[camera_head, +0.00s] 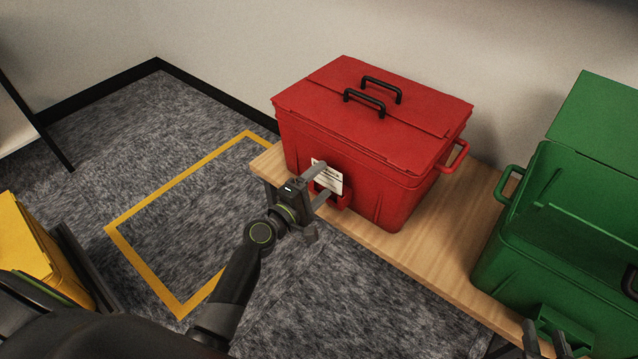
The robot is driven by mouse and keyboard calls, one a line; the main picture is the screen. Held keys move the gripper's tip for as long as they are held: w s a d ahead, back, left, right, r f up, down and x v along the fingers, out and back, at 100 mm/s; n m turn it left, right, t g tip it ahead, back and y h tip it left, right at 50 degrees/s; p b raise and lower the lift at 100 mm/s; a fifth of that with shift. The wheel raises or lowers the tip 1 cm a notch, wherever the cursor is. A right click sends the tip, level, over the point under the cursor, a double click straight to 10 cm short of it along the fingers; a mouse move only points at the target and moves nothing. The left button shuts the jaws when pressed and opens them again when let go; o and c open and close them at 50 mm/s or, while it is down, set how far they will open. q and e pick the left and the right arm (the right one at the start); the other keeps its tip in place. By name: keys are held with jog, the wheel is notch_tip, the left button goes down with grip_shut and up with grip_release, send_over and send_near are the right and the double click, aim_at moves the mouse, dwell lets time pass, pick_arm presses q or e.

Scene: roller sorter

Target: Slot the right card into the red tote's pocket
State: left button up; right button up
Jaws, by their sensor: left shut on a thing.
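A red tote (350,140) with a closed lid and two black handles stands on a wooden bench. A small red pocket (343,199) sticks out of its front wall. A white card (331,177) with dark print is upright against that wall, its lower edge at the pocket. I cannot tell how deep it sits in the pocket. My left gripper (319,184) is shut on the card, its fingers partly covering the card and pocket. My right gripper (545,341) is at the bottom edge, by the green tote's pocket (566,328); its fingers are apart, with nothing visible between them.
The green tote (602,275) stands open to the right on the same bench (455,240), with bare wood between the totes. A yellow container (28,245) is at the lower left. A yellow outline (165,215) marks clear carpet. A wall stands behind the bench.

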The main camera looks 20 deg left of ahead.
pick_arm(q)
jog(key=shift+f+b, duration=0.95)
jog(key=o, duration=1.1)
jog(key=shift+s, duration=0.1)
jog(key=shift+f, duration=0.1)
jog(key=shift+s+f, duration=0.15)
jog(key=shift+r+b+v, duration=0.2)
jog(key=shift+b+v, duration=0.15)
jog(key=shift+v, duration=2.5)
jog(key=shift+r+b+v, duration=0.2)
jog(key=shift+b+v, duration=0.2)
jog(key=shift+v, duration=2.4)
jog(key=shift+r+b+v, duration=0.15)
jog(key=shift+b+v, duration=0.2)
jog(key=shift+v, duration=2.5)
